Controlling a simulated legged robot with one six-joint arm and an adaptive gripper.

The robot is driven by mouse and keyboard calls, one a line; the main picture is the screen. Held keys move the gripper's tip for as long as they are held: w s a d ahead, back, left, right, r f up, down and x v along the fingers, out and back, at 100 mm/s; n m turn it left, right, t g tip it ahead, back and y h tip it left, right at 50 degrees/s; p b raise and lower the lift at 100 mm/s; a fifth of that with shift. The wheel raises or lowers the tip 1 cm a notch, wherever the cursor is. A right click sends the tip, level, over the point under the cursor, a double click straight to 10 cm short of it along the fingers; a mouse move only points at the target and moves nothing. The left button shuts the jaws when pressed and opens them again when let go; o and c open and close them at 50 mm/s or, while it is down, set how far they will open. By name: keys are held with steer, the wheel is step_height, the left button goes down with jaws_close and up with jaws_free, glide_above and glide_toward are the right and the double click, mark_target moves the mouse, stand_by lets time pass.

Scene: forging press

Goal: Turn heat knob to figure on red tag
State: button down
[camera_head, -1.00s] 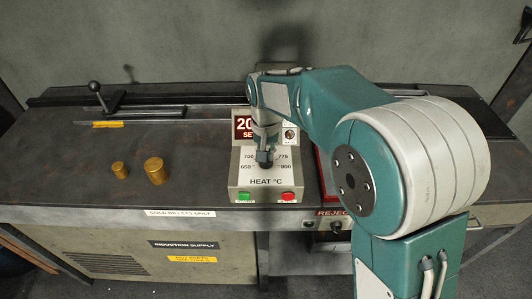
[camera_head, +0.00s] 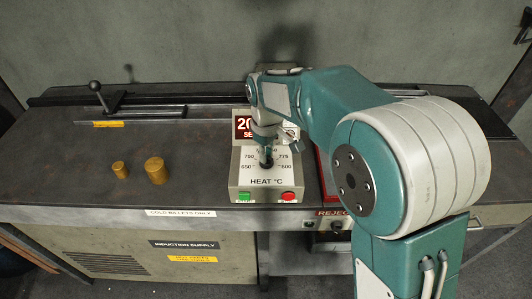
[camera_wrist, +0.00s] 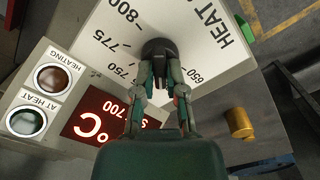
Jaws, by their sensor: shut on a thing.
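The black heat knob (camera_wrist: 159,48) sits on the white HEAT °C panel (camera_wrist: 95,42), among printed figures including 750, 775 and 800. My gripper (camera_wrist: 160,68) is shut on the knob, one finger on each side. Its pointer mark is not clear. I cannot make out a separate red tag.
A green button (camera_head: 244,196) and a red button (camera_head: 288,196) lie at the panel's front edge. Two brass billets (camera_head: 155,170) stand on the bench to the left. HEATING (camera_wrist: 52,78) and AT HEAT (camera_wrist: 26,121) lamps are beside the display.

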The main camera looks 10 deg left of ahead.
steer(key=shift+n, duration=0.9)
steer(key=c, duration=0.7)
jaws_free()
step_height(320, 180, up, 12)
